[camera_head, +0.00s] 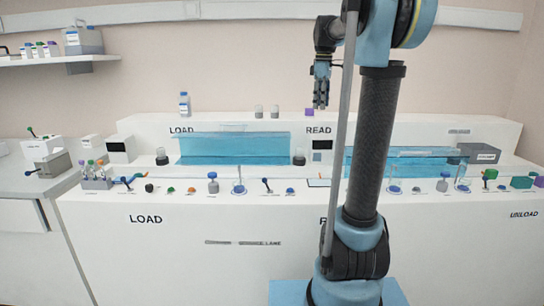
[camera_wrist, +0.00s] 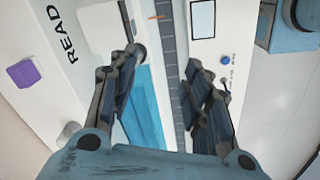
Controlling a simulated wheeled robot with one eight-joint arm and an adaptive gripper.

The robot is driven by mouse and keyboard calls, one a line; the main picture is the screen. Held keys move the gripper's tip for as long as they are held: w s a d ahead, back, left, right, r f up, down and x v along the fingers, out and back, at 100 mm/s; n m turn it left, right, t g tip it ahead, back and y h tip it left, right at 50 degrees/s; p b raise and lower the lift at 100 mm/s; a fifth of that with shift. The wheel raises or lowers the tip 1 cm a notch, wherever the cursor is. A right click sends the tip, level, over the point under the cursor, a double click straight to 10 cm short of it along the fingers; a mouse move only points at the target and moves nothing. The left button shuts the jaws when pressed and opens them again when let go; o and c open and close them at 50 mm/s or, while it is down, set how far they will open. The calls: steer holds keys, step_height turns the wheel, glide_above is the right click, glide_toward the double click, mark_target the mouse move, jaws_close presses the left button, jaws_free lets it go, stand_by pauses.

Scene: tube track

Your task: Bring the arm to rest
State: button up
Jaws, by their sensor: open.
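My arm rises upright in front of the bench in the head view and bends over at the top. My gripper (camera_head: 321,96) hangs down from it above the READ part of the bench, apart from everything. In the wrist view my gripper (camera_wrist: 163,92) has its two fingers spread apart, with nothing between them. Below the fingers the wrist view shows a blue panel (camera_wrist: 143,110) and a grey track strip (camera_wrist: 170,60).
The white bench (camera_head: 270,222) carries tubes, knobs and levers along its front ledge. Blue clear covers (camera_head: 235,149) stand at LOAD and right of READ. A purple block (camera_wrist: 23,74) sits on the back ledge. A rack (camera_head: 96,182) stands at left. Air around my gripper looks free.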

steer(key=s+f+m+t, duration=0.1)
steer(key=s+f+m, duration=1.2)
steer(key=s+f, duration=1.9)
steer(key=s, duration=0.3)
steer(key=shift+s+a+t, duration=0.15)
steer(key=shift+s+t, duration=0.1)
steer(key=shift+t, duration=0.05)
steer(key=shift+w+f, duration=0.15)
steer(key=shift+w, duration=0.3)
steer(key=shift+c, duration=0.3)
steer(key=c, duration=0.5)
steer(key=shift+c, duration=0.3)
